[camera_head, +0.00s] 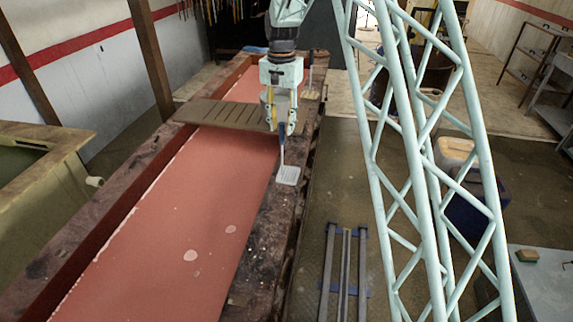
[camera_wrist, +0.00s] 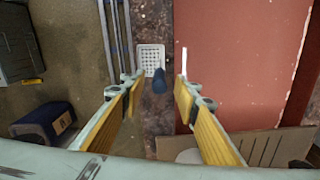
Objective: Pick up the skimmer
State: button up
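The skimmer has a pale, square, perforated head (camera_head: 288,175) and a dark blue handle (camera_head: 282,134). Its head lies over the dark, worn side rim of the red trough. In the wrist view the head (camera_wrist: 151,57) is beyond the fingertips, and the blue handle (camera_wrist: 159,82) shows between them. My gripper (camera_head: 285,130) points down over the handle. In the wrist view my gripper (camera_wrist: 157,85) is open, with its yellow-sided fingers either side of the handle and a visible gap on each side. Part of the handle is hidden by my gripper in the head view.
The red trough (camera_head: 185,225) runs along the left of the rim. A slatted wooden board (camera_head: 215,114) crosses it beside my gripper. Metal rails (camera_head: 345,265) lie on the floor at right.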

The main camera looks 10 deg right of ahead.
aim_at(282, 141)
jog(key=shift+f, duration=1.25)
jog(key=shift+f, duration=0.1)
jog(key=shift+s+f, duration=0.1)
jog(key=shift+f, duration=2.35)
grip_shut()
